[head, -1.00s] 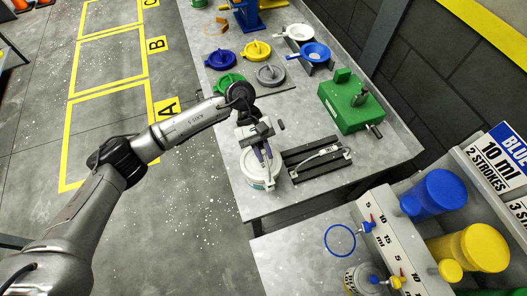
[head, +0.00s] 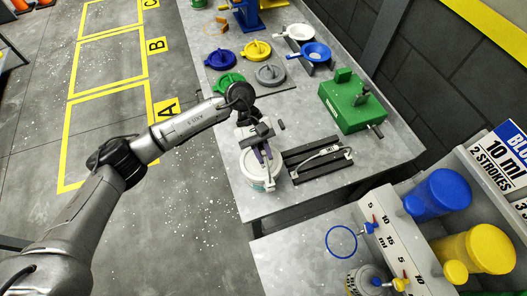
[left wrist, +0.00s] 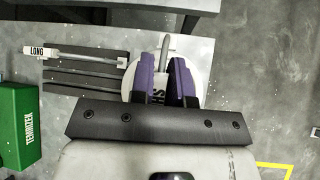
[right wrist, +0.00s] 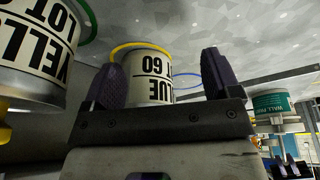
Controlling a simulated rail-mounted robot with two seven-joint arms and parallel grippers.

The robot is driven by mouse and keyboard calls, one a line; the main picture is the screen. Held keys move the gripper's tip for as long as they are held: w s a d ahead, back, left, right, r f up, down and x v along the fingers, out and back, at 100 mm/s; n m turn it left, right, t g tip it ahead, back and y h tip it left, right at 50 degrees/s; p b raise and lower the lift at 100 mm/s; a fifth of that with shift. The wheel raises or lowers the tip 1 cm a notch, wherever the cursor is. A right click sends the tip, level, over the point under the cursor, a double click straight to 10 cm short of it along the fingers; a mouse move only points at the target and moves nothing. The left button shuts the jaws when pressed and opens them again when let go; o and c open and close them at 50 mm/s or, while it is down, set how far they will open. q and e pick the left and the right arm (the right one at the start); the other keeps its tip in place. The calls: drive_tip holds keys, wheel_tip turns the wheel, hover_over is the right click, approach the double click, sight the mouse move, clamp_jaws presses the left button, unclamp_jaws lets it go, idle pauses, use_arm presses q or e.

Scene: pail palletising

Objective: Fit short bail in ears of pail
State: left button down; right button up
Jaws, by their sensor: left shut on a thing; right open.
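A white pail (head: 258,182) stands near the front left edge of the grey bench in the head view. My left gripper (head: 262,152) is right above its top. In the left wrist view the purple fingers of my left gripper (left wrist: 168,82) are shut on a white grip lettered "SH…", part of the short bail (left wrist: 165,48), whose grey wire sticks out beyond the fingers. Whether the wire ends sit in the pail's ears is hidden. My right gripper (right wrist: 163,80) is open and empty in the right wrist view; it is outside the head view.
A dark rack (head: 315,160) beside the pail holds a bail tagged "LONG" (left wrist: 38,51). A green machine (head: 352,102) and several coloured lids, one grey (head: 270,74), lie farther back. Blue (head: 440,192) and yellow (head: 482,250) containers stand at right. A "BLUE 60" can (right wrist: 150,80) is beyond my right fingers.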

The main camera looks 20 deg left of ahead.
use_arm(q)
drive_tip(key=shift+f+b, duration=0.5)
use_arm(e)
drive_tip(key=shift+a+f, duration=0.1)
drive_tip(key=shift+f, duration=0.45)
use_arm(q)
drive_tip(key=shift+f+b, duration=0.55)
drive_tip(key=shift+b, duration=0.05)
use_arm(e)
drive_tip(key=shift+f, duration=0.6)
use_arm(q)
drive_tip(key=c, duration=1)
unclamp_jaws()
use_arm(e)
drive_tip(key=shift+r, duration=0.1)
use_arm(q)
drive_tip(key=shift+r, duration=0.15)
use_arm(e)
drive_tip(key=shift+f, duration=0.3)
use_arm(q)
drive_tip(key=shift+v, duration=6.85)
drive_tip(key=shift+w+a, duration=0.1)
